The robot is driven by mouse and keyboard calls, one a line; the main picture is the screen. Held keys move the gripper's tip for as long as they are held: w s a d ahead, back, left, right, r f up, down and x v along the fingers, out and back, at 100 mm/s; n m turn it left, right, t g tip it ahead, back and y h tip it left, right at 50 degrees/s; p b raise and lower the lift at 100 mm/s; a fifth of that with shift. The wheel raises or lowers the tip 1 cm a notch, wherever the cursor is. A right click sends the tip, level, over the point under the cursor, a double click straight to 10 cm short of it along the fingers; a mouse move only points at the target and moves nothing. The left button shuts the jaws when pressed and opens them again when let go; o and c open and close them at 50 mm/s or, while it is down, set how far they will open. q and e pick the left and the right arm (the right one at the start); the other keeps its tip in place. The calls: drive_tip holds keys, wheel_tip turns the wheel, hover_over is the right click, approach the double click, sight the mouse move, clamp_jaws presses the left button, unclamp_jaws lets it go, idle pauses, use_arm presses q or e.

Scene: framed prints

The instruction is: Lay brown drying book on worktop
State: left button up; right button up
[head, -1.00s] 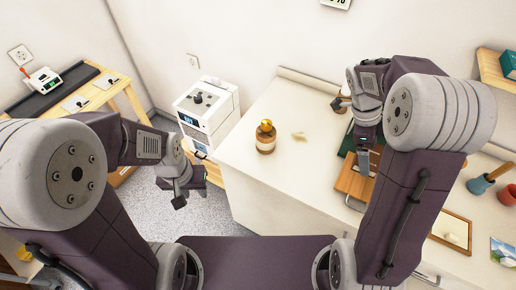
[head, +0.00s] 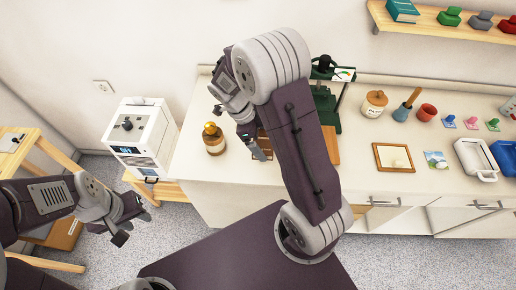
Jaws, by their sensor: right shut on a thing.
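The brown drying book (head: 265,143) is mostly hidden behind my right arm; a brown edge shows beside the fingertips. My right gripper (head: 257,148) is shut on it, over the left part of the pale worktop (head: 385,186). I cannot tell whether the book touches the worktop. My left gripper (head: 132,228) is empty and open, low on the left above the floor, apart from the worktop.
An amber bottle (head: 214,141) stands left of my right gripper. A green press (head: 325,105) stands behind my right arm. A paste jar (head: 374,104), a wooden frame (head: 394,157) and a small picture (head: 436,160) are to the right. A white machine (head: 142,135) stands left.

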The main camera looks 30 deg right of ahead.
drive_tip(key=shift+a+f, duration=0.35)
drive_tip(key=shift+a, duration=0.2)
wheel_tip(320, 180, down, 4)
drive_tip(key=shift+f, duration=0.1)
drive_tip(key=shift+f, duration=0.1)
drive_tip(key=o, duration=1.5)
